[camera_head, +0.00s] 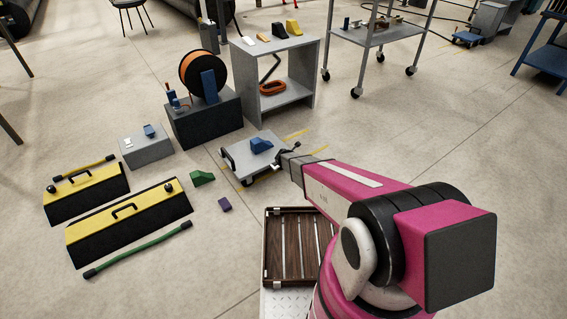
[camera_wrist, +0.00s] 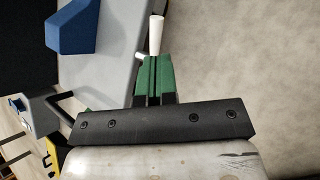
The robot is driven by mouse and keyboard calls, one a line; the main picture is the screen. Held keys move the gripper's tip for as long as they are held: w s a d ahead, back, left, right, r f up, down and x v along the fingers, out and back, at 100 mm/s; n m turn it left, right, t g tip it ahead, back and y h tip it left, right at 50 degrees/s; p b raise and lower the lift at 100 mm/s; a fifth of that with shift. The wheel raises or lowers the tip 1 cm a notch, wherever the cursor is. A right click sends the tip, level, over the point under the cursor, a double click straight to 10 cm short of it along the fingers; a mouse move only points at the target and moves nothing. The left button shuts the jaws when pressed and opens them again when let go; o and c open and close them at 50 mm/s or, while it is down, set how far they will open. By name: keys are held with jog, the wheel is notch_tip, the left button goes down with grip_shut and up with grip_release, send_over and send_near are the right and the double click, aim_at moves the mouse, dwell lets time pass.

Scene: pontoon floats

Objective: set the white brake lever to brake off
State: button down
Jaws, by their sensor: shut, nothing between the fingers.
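The white brake lever (camera_wrist: 157,35) shows in the wrist view as a tapered white handle at the edge of a grey platform cart (camera_wrist: 112,40). A smaller white piece (camera_wrist: 140,57) shows just left of my fingertips. My gripper (camera_wrist: 154,62) has green finger pads, is shut and holds nothing. Its tips overlap the lower end of the lever; I cannot tell whether they touch it. The lever's base is hidden behind the fingers. In the head view my gripper (camera_head: 281,160) is at the right edge of the cart (camera_head: 243,150), and the lever is not clearly visible.
A blue wedge block (camera_head: 261,145) lies on the cart. A dark slatted crate (camera_head: 287,212) is in front. A grey shelf unit (camera_head: 311,75) stands behind. Open floor lies to the right.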

jog(key=shift+s+d+r, duration=0.25)
jog(key=shift+s+r, duration=0.15)
jog(key=shift+r, duration=0.35)
jog(key=shift+s+d+r, duration=0.25)
jog(key=shift+s+r, duration=0.15)
jog(key=shift+r, duration=0.3)
